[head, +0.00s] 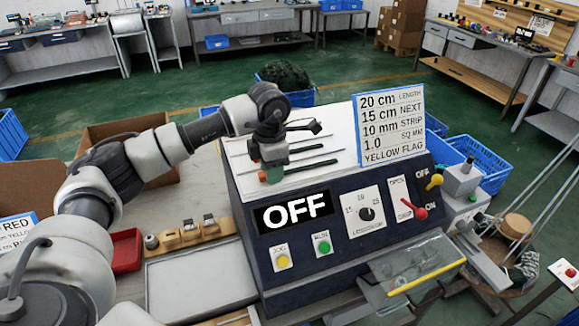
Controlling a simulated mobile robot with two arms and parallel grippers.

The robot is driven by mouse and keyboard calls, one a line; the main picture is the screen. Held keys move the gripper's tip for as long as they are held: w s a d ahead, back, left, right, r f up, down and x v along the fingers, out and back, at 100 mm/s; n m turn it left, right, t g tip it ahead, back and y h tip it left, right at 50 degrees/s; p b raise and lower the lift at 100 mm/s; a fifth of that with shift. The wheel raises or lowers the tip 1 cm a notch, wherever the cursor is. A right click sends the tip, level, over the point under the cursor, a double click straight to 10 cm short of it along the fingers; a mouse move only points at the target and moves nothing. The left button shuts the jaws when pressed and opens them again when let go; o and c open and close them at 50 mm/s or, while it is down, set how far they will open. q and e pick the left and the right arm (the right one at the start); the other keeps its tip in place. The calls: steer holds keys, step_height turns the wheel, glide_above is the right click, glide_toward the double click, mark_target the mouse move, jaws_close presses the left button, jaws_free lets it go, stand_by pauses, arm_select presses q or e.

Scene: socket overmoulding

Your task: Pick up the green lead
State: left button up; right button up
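My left gripper (272,168) points down over the white sloping top of the dark machine (345,180), at its left part. Several thin dark leads lie in rows on that top. The nearest one (312,166) runs right from the gripper's tip and looks dark green, though its colour is hard to be sure of. A small green and orange patch shows at the fingertips. The fingers are small and partly hidden by the gripper body, so I cannot tell whether they hold the lead. My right gripper is not in view.
A sign board (390,127) stands at the machine top's right. The front panel has an OFF display (292,212), knobs and buttons. A red tray (126,250), a pale tray (190,285) and a cardboard box (125,128) lie left. Blue crates (485,165) stand at right.

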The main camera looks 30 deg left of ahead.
arm_select(q)
jaws_close()
